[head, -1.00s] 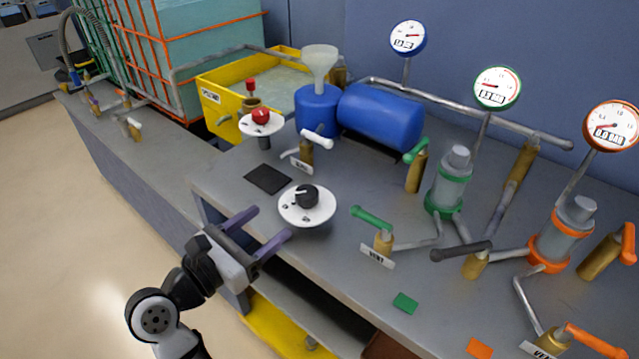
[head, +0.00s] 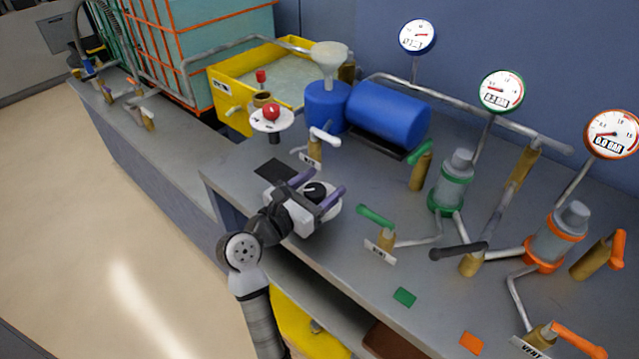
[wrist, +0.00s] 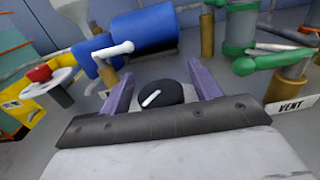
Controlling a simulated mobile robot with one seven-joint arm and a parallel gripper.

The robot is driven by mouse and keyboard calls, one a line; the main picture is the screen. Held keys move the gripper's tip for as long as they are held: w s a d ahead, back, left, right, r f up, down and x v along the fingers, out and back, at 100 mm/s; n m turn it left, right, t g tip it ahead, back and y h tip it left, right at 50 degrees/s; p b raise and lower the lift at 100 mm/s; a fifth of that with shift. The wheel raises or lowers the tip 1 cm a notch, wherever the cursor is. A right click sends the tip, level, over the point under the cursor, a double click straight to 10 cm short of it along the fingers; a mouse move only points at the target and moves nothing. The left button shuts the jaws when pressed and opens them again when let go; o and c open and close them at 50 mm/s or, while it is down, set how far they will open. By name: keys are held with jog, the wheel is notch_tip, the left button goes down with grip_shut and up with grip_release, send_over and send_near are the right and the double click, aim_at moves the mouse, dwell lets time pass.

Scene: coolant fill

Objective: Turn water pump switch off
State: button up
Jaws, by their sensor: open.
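The switch is a black rotary knob (head: 314,191) with a white pointer line, on a round white plate (head: 333,211) at the bench's front edge. In the wrist view the knob (wrist: 160,94) sits between my two purple fingers, its pointer line slanting up to the right. My gripper (head: 318,182) is open, with a finger on each side of the knob. I cannot tell whether either finger touches it. My gripper hides most of the plate.
A red button on a white disc (head: 271,113) and a white-handled valve (head: 316,146) stand behind. A green-handled vent valve (head: 380,226) is to the right. A blue tank (head: 385,115) lies farther back. The floor at left is clear.

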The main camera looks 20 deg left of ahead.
jog(key=c, duration=1)
